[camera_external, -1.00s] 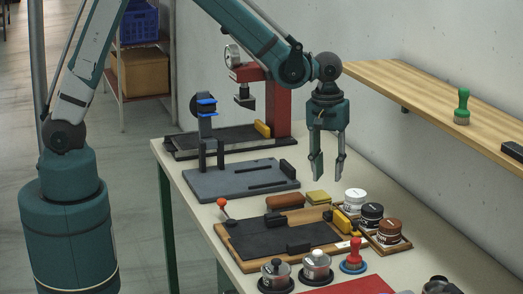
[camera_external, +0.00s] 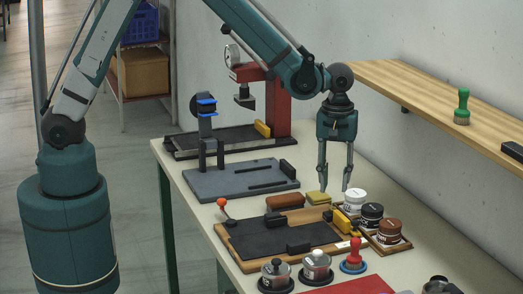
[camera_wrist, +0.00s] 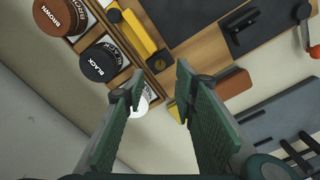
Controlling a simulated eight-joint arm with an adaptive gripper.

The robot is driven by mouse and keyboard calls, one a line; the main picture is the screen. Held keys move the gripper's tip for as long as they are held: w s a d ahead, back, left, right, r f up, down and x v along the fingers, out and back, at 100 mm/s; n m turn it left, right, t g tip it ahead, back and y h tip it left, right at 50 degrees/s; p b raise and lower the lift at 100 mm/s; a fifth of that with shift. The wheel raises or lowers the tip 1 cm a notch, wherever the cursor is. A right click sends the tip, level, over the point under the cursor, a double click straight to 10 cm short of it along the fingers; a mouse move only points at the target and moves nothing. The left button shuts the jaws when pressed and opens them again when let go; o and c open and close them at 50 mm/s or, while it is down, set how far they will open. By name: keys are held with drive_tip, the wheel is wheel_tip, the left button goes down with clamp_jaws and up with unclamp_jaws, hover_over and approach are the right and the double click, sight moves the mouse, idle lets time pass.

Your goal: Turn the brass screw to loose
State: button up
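My gripper (camera_external: 334,186) points straight down above the work table, its two fingers apart with nothing between them. In the wrist view the gripper (camera_wrist: 159,84) is also open. Ahead of its fingers, a yellow block (camera_wrist: 138,36) sits at the end of the wooden board (camera_wrist: 196,42). The yellow block (camera_external: 342,218) also shows in the external view, below and slightly right of the gripper. No brass screw stands out clearly.
Lidded jars stand in a wooden rack beside the block: white (camera_external: 356,199), black (camera_external: 371,214) and brown (camera_external: 389,231). A brown bar (camera_external: 285,201) and a yellow sponge-like pad (camera_external: 318,198) lie behind the board. A wooden shelf (camera_external: 435,100) runs along the wall at right.

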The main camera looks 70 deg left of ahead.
sight(333, 208)
drive_tip(key=shift+f, duration=3.5)
drive_tip(key=shift+c, duration=0.2)
drive_tip(key=c, duration=0.8)
